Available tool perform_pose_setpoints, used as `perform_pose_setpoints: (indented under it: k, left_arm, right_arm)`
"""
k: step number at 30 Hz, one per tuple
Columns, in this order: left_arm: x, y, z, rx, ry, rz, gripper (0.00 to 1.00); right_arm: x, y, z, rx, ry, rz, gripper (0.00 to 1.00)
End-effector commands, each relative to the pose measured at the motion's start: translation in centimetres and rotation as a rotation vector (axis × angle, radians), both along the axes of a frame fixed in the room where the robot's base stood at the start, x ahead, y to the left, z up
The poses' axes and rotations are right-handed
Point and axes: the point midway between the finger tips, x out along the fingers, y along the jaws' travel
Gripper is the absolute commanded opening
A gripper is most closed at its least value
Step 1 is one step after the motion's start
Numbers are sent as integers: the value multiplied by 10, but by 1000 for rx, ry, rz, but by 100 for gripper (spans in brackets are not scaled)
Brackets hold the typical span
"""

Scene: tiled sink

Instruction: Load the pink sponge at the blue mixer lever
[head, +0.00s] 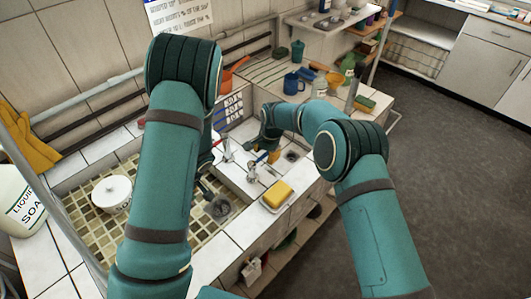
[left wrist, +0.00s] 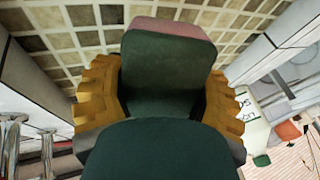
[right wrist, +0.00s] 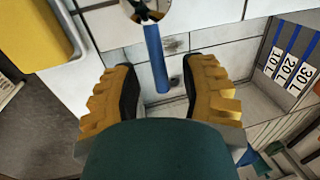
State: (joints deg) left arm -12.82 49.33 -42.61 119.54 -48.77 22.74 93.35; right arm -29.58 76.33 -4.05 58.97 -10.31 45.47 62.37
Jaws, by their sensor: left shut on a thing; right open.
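The pink sponge (left wrist: 170,28), with a dark green face (left wrist: 160,75), is held between the fingers of my left gripper (left wrist: 160,85) above a tiled basin. In the head view my left arm hides most of that gripper and the sponge. The blue mixer lever (right wrist: 156,58) shows in the right wrist view, joined to a round chrome tap body (right wrist: 146,10). My right gripper (right wrist: 160,80) is open, and the lever's free end appears between its two fingers. I cannot tell whether they touch. In the head view, my right gripper (head: 268,150) is at the taps.
A yellow sponge (head: 277,192) lies on a small tray at the counter's front, near the taps. A soap jug (head: 22,200) is at far left. Mugs and bottles (head: 320,85) stand on the far counter.

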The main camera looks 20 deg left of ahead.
Motion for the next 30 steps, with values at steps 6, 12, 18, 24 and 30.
perform_pose_setpoints:
  k: [6, 12, 18, 24, 30]
  left_arm:
    - [0, 0, 0, 0, 0, 0, 33]
    - [0, 0, 0, 0, 0, 0, 33]
    - [0, 0, 0, 0, 0, 0, 33]
    - [0, 0, 0, 0, 0, 0, 33]
    - [0, 0, 0, 0, 0, 0, 33]
  right_arm:
    - [0, 0, -1, 1, 0, 0, 43]
    - [0, 0, -1, 0, 0, 0, 4]
    - [0, 0, -2, 0, 0, -1, 0]
    - [0, 0, -2, -1, 0, 0, 0]
    - [-4, -4, -3, -4, 2, -72, 0]
